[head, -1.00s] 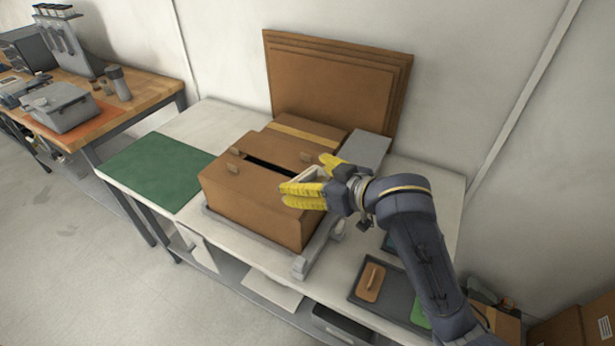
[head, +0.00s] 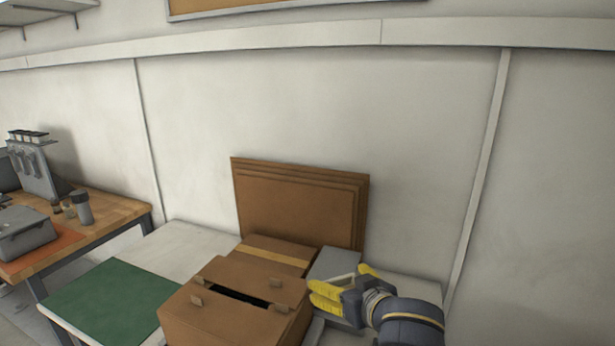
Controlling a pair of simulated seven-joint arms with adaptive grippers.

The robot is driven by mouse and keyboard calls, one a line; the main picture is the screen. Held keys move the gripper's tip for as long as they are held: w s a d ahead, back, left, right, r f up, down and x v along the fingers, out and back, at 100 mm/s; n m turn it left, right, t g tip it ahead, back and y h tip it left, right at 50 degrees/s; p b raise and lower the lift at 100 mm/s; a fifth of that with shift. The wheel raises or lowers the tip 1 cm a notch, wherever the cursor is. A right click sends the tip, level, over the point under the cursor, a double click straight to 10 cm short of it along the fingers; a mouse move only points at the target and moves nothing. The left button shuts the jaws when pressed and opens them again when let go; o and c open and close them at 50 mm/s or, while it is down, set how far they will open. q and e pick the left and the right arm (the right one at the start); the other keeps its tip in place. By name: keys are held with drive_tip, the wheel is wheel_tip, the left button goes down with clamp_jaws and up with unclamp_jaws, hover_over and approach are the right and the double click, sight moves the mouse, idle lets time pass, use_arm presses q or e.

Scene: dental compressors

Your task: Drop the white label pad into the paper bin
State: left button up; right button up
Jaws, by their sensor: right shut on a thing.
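My right gripper (head: 342,288), with yellow fingers, comes in from the lower right. It is shut on the white label pad (head: 343,280), a small pale piece showing between the fingers, largely covered by them. It is held up beside the right side of an open brown carton. No paper bin can be made out in this view. My left gripper is out of view.
The brown carton (head: 225,321) with a dark gap in its top stands on the pale table. Behind it are a taped box (head: 262,262), a grey flat item (head: 337,264) and leaning cardboard sheets (head: 295,208). A green mat (head: 110,300) lies left.

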drive_tip(key=s+d+f+m+h, duration=0.1)
drive_tip(key=d+f+m+h, duration=0.1)
drive_tip(key=d, duration=0.4)
drive_tip(key=s+d+f+m+h, duration=0.1)
drive_tip(key=d+f+m+h, duration=0.1)
drive_tip(key=d+f, duration=0.3)
drive_tip(key=shift+s+d+t+h, duration=0.3)
drive_tip(key=shift+d+t+h, duration=0.15)
drive_tip(key=shift+d, duration=0.75)
drive_tip(key=shift+a, duration=0.1)
